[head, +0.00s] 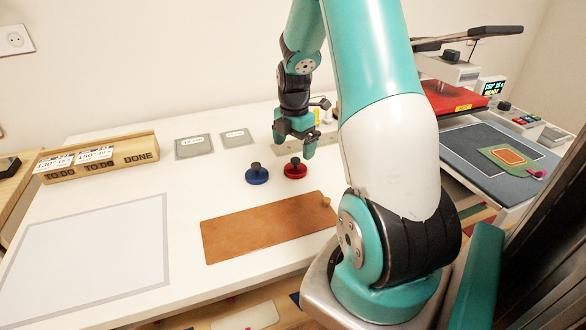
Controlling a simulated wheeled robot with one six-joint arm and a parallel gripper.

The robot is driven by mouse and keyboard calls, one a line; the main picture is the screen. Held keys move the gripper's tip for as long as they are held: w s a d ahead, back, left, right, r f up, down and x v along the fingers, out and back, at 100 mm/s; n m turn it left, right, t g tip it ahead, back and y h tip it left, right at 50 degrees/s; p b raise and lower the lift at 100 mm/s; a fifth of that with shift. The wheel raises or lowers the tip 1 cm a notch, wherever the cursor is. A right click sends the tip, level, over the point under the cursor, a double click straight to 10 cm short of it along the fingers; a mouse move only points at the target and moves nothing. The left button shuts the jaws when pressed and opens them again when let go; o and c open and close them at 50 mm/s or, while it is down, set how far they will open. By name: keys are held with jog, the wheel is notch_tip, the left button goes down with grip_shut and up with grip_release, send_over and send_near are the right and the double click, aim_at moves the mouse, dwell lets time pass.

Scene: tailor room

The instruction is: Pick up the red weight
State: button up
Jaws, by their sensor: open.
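The red weight (295,170) is a round red disc with a dark knob on top. It stands upright on the white table, just right of a matching blue weight (257,175). My arm hides part of the table to the right of the weights.
A brown leather mat (262,227) lies in front of the weights. A wooden holder (97,158) with cards stands at the left, and two grey cards (194,146) lie behind. A red heat press (455,97) stands at the right.

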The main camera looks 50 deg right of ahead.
aim_at(295, 158)
jog(key=f, duration=0.3)
jog(key=f+p, duration=0.1)
jog(key=f, duration=0.2)
jog(key=shift+s+a+f, duration=0.1)
jog(key=shift+s+f, duration=0.1)
jog(key=shift+c, duration=0.4)
jog(key=c, duration=1.2)
jog(key=shift+o, duration=0.2)
